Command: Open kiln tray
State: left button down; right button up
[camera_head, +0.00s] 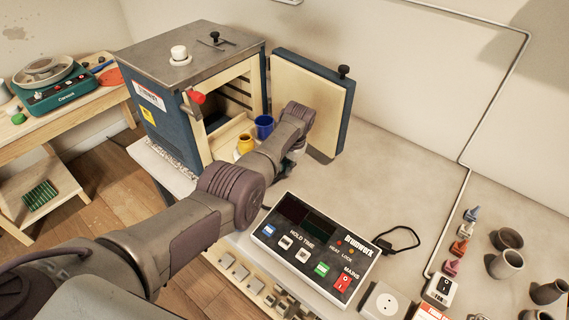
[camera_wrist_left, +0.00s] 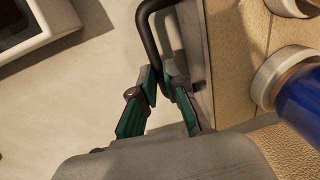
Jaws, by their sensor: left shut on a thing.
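The blue kiln (camera_head: 190,95) stands at the back with its door (camera_head: 310,95) swung open to the right. The pale kiln tray (camera_head: 229,134) shows at the kiln mouth, with a yellow cup (camera_head: 245,144) and a blue cup (camera_head: 264,127) on it. My left arm reaches across in front and hides part of the tray. In the left wrist view my left gripper (camera_wrist_left: 161,80) is shut on the dark bent handle (camera_wrist_left: 148,38) at the tray's edge (camera_wrist_left: 192,55). The blue cup (camera_wrist_left: 303,92) is close at the right there. My right gripper is not in view.
A controller box (camera_head: 315,246) with a cable sits on the bench in front of the kiln. Small coloured cones (camera_head: 459,249) and grey pots (camera_head: 505,264) stand at the right. The bench right of the door is clear. A side table (camera_head: 60,110) holds a green scale.

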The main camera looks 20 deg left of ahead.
pick_arm(q)
jog(key=shift+d, duration=0.1)
jog(key=c, duration=1.2)
grip_release()
jog(key=shift+c, duration=0.2)
jog(key=shift+o, duration=0.2)
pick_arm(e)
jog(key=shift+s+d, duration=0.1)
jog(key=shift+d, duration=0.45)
pick_arm(q)
jog(key=shift+r, duration=0.55)
notch_tip(320, 180, up, 11)
jog(key=d, duration=0.2)
jog(key=shift+s+f, duration=0.2)
jog(key=shift+s, duration=0.15)
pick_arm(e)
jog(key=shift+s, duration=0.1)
pick_arm(q)
jog(key=shift+f, duration=0.1)
